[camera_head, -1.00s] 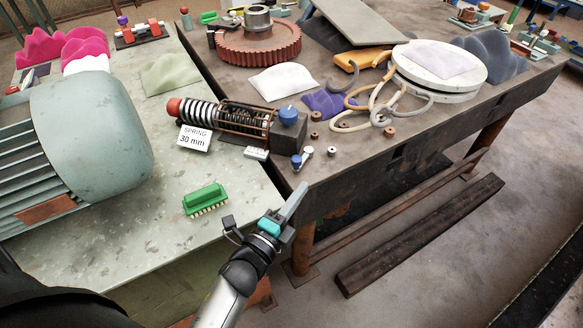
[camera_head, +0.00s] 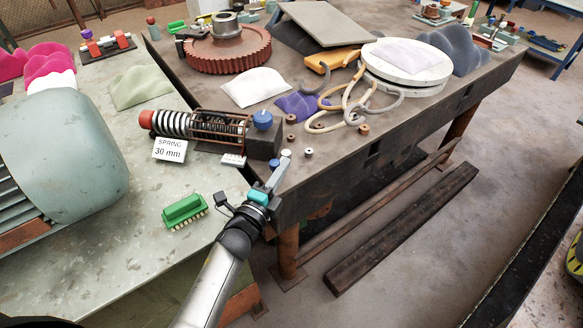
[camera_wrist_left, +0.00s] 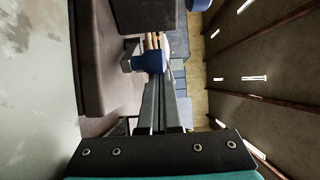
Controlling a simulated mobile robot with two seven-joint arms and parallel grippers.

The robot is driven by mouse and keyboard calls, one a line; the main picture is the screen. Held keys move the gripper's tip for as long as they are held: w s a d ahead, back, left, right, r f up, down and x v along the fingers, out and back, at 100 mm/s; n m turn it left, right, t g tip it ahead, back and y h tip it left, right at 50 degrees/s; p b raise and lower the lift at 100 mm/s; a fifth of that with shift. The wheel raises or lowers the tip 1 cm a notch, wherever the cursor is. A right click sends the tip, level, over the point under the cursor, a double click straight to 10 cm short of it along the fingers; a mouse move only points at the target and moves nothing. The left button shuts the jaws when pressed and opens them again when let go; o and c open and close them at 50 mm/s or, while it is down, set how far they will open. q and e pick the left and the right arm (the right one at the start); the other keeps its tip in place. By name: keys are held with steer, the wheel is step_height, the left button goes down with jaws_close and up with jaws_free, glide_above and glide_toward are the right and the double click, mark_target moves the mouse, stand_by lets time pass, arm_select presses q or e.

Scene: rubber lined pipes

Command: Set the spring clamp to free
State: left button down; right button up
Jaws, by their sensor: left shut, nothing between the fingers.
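A blue round knob (camera_head: 263,119) tops the block. A small blue-and-white lever (camera_head: 275,163) sits at the block's front; its blue end also shows in the left wrist view (camera_wrist_left: 146,63). My left gripper (camera_head: 283,160) is shut and empty, its fingertips right beside this lever. I cannot tell whether they touch. In the left wrist view the fingers (camera_wrist_left: 160,82) partly cover the lever. My right gripper is out of view.
A card (camera_head: 170,150) reading "SPRING 30 mm" stands before the clamp. A green brush (camera_head: 185,211) lies on the pale table. Rubber rings (camera_head: 345,108), a purple cloth (camera_head: 297,106) and small bushings lie right of the clamp.

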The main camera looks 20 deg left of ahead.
arm_select(q)
steer(key=shift+a, duration=0.2)
stand_by(0.3)
steer(key=shift+a+m+h, duration=0.3)
steer(key=shift+m+h, duration=0.2)
steer(key=shift+h, duration=0.3)
steer(key=shift+a+m+g+h, duration=0.4)
steer(key=shift+m+h, duration=0.1)
steer(key=shift+h, duration=0.2)
steer(key=shift+a+m+g+h, duration=0.3)
steer(key=shift+a+m+h, duration=0.3)
steer(key=shift+h, duration=0.3)
steer(key=shift+a, duration=0.35)
